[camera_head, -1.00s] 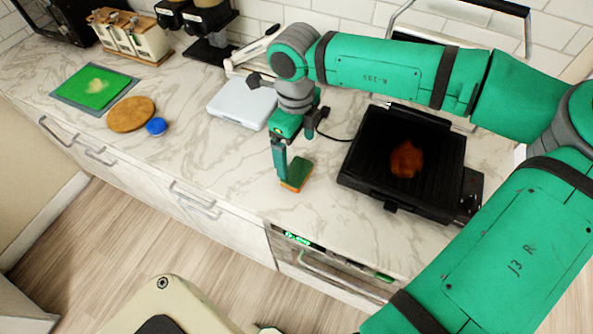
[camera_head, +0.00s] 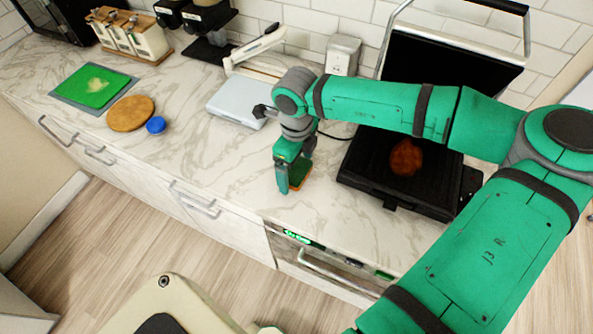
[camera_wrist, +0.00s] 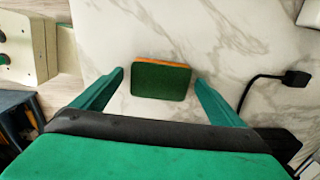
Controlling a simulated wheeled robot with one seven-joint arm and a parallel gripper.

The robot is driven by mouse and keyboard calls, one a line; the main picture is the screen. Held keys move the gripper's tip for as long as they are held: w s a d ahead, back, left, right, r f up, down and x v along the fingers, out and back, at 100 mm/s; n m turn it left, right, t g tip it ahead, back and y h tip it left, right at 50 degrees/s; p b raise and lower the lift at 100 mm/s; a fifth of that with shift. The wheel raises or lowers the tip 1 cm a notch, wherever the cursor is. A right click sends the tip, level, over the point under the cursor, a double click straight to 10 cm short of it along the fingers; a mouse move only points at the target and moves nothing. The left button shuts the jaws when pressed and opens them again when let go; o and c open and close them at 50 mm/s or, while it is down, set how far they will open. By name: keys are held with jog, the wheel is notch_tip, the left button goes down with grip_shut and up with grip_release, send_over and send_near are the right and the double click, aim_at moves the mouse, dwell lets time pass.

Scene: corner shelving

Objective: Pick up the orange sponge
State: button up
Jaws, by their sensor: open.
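The orange sponge (camera_wrist: 161,80) lies flat on the marble counter, with a dark green top face and an orange edge. It also shows in the head view (camera_head: 300,172), partly hidden behind a finger. My gripper (camera_wrist: 160,86) is open, with one finger on each side of the sponge in the wrist view. Gaps show between the sponge and both fingers. In the head view my gripper (camera_head: 294,175) is low over the counter at the sponge. Whether the fingertips touch the counter cannot be told.
An open black grill (camera_head: 360,178) with a brown piece of food (camera_head: 406,157) stands just right of my gripper. A white scale-like box (camera_head: 238,104) is behind left. A blue lid (camera_head: 156,125), round board (camera_head: 130,113) and green cutting board (camera_head: 92,88) lie farther left. The counter's front edge is near.

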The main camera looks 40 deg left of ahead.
jog(key=c, duration=1.1)
jog(key=shift+w, duration=0.1)
jog(key=shift+r, duration=0.75)
jog(key=s+d+r, duration=0.6)
jog(key=s+r, duration=0.5)
jog(key=s, duration=0.1)
jog(key=shift+s+d+r, duration=0.2)
jog(key=shift+s+r, duration=0.05)
jog(key=shift+r, duration=0.05)
